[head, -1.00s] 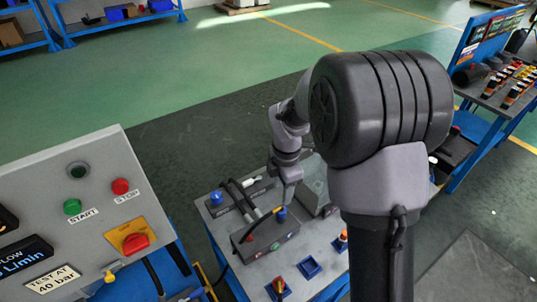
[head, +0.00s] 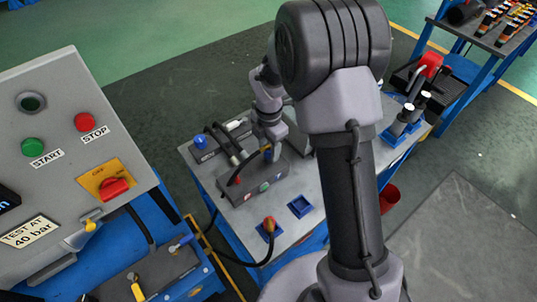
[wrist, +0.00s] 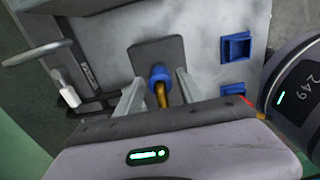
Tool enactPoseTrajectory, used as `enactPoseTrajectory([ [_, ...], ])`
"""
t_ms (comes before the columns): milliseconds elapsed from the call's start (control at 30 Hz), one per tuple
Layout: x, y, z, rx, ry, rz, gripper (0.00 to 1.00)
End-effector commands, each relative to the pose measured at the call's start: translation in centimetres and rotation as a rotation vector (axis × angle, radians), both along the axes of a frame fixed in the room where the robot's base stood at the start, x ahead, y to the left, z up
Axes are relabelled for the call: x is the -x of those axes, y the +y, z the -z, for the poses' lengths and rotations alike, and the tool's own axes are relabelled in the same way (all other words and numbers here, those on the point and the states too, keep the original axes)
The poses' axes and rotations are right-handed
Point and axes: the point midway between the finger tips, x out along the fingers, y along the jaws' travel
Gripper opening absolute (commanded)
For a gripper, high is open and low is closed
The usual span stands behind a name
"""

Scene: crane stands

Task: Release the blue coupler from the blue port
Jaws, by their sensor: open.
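The blue coupler (wrist: 160,75) stands on a dark block (wrist: 152,52) in the wrist view, with a brass-coloured part and hose running toward the camera. My gripper (wrist: 161,82) is open, with one finger on each side of the coupler; I cannot tell whether either touches it. In the head view, the blue coupler (head: 267,155) shows just below my gripper (head: 270,144) on the manifold block (head: 246,189), which has coloured marks on its front. The blue port under the coupler is hidden.
A red-topped coupler (head: 268,223) sits in a blue holder beside an empty blue holder (head: 300,207). A box with a blue knob (head: 200,141) stands behind the manifold. The control panel (head: 60,130) rises at left. A lever (wrist: 38,52) lies left in the wrist view.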

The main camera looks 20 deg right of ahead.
Motion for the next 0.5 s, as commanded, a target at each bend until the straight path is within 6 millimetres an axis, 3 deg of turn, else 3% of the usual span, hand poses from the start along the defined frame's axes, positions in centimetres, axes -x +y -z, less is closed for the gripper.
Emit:
enactPoseTrajectory([
  [100,0.0,0.0,-0.11,0.0,0.0,0.0,0.42],
  [300,0.01,0.0,-0.11,0.0,0.0,0.001,0.02],
  [500,0.0,0.0,-0.14,0.0,0.0,0.001,0.0],
])
